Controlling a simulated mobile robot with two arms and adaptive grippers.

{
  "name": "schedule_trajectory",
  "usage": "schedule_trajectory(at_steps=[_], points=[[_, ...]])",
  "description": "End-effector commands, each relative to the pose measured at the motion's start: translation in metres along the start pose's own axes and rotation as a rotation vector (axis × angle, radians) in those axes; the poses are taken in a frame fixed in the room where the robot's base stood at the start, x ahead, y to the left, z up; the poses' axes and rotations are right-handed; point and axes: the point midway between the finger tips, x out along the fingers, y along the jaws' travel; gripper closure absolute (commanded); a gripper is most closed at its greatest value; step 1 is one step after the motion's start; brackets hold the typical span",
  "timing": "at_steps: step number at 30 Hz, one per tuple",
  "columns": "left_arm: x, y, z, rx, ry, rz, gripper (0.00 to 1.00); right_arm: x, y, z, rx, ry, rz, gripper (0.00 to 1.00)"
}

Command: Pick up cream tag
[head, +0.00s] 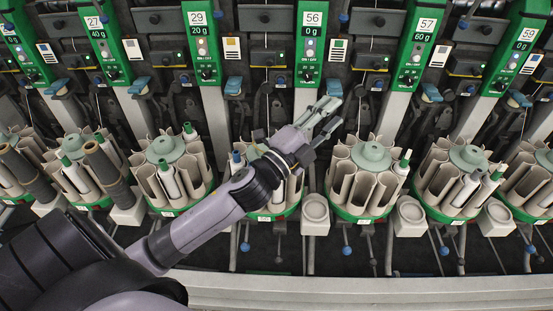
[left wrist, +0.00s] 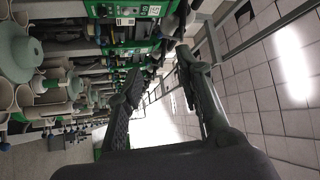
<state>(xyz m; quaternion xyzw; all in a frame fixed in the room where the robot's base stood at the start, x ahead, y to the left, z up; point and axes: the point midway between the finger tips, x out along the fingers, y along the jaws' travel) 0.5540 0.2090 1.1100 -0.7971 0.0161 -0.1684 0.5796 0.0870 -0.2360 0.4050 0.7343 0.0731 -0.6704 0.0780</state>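Several small pale cards hang on the machine front between the green number panels. One plain-looking cream card (head: 132,48) is right of panel 27. My left gripper (head: 325,113) is below panel 56 and below the green-marked card, apart from the cards. Its two fingers are spread with nothing between them, as the left wrist view (left wrist: 160,60) also shows. No cream tag is clear in that wrist view. My right gripper is out of view.
Round bobbin magazines (head: 372,157) with green bases stand in a row below the panels, close under my left arm. Small pale cups (head: 315,211) sit between them. A pale rail (head: 400,290) runs along the front. The wrist view shows open tiled floor (left wrist: 265,85) at right.

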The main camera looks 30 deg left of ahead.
Motion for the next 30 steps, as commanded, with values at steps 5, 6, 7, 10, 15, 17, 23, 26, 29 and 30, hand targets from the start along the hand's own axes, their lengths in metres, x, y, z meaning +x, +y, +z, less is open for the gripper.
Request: schedule_trajectory(at_steps=[5,6,7,10,15,17,23,26,29,30], points=[[0.020,-0.046,-0.067,0.451,0.428,-0.146,0.67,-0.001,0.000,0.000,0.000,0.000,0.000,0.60],[0.020,-0.048,-0.078,0.553,0.518,-0.161,0.67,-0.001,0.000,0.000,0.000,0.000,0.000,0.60],[0.018,-0.048,-0.085,0.629,0.585,-0.169,0.67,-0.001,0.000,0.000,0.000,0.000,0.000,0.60],[0.011,-0.040,-0.095,0.877,0.802,-0.166,0.67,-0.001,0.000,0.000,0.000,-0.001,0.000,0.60],[-0.010,-0.016,-0.067,1.278,1.143,-0.053,0.67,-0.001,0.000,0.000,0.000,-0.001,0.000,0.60],[-0.018,-0.011,-0.043,1.404,1.252,0.023,0.67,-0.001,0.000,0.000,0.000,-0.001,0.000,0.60],[-0.054,-0.026,0.060,1.698,1.547,0.384,0.67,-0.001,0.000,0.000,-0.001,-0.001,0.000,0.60],[-0.073,-0.044,0.101,1.753,1.633,0.558,0.67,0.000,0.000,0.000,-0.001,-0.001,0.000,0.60],[-0.087,-0.059,0.127,1.771,1.684,0.677,0.67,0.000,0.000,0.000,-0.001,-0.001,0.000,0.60],[-0.091,-0.063,0.133,1.771,1.696,0.708,0.67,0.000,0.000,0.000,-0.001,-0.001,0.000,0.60]])
